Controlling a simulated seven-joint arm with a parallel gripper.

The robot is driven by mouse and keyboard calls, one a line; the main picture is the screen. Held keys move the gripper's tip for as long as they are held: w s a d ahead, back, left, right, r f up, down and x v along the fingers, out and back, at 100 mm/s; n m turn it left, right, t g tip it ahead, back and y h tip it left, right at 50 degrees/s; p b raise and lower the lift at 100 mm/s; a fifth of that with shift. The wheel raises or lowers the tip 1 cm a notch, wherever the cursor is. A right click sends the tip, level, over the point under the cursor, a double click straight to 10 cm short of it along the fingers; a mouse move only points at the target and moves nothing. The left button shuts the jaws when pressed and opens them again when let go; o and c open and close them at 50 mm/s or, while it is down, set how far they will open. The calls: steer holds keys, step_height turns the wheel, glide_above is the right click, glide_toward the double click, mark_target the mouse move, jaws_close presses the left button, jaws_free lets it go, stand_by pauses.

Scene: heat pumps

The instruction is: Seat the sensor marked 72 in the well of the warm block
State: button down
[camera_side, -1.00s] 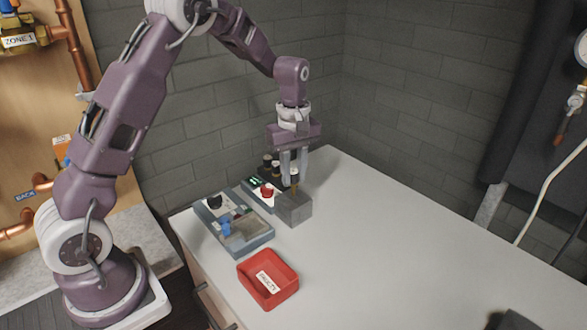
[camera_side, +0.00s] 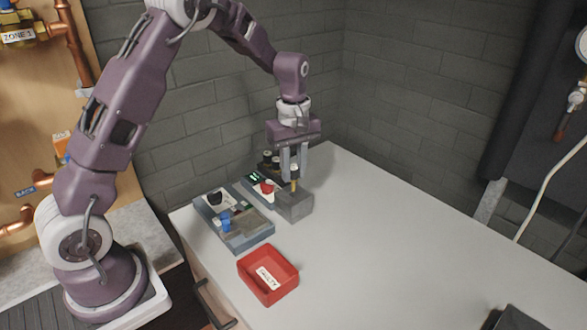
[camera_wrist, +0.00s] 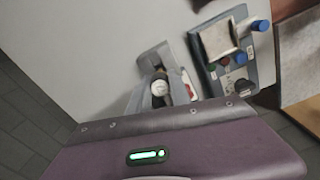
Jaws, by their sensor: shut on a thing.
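My gripper (camera_side: 295,176) points straight down over the grey warm block (camera_side: 293,206) and is shut on a slim sensor. The sensor (camera_side: 294,186) is upright, with a yellow-brass part showing below the fingers. Its lower end meets the top of the block in the side view; I cannot tell how deep it is in the well. In the wrist view the sensor's pale round cap (camera_wrist: 159,88) shows between the fingers. Its number is too small to read.
A rack with several dark sensors (camera_side: 268,157) stands behind. A blue-grey test unit (camera_side: 240,232) and a red FAULTY bin (camera_side: 267,275) are nearer. The worktop to the right (camera_side: 400,240) is clear.

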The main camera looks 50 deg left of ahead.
mark_target(294, 183)
steer(key=shift+f, duration=2.1)
stand_by(0.9)
steer(key=c, duration=1.1)
jaws_free()
step_height(294, 183, up, 7)
steer(key=shift+r, duration=0.1)
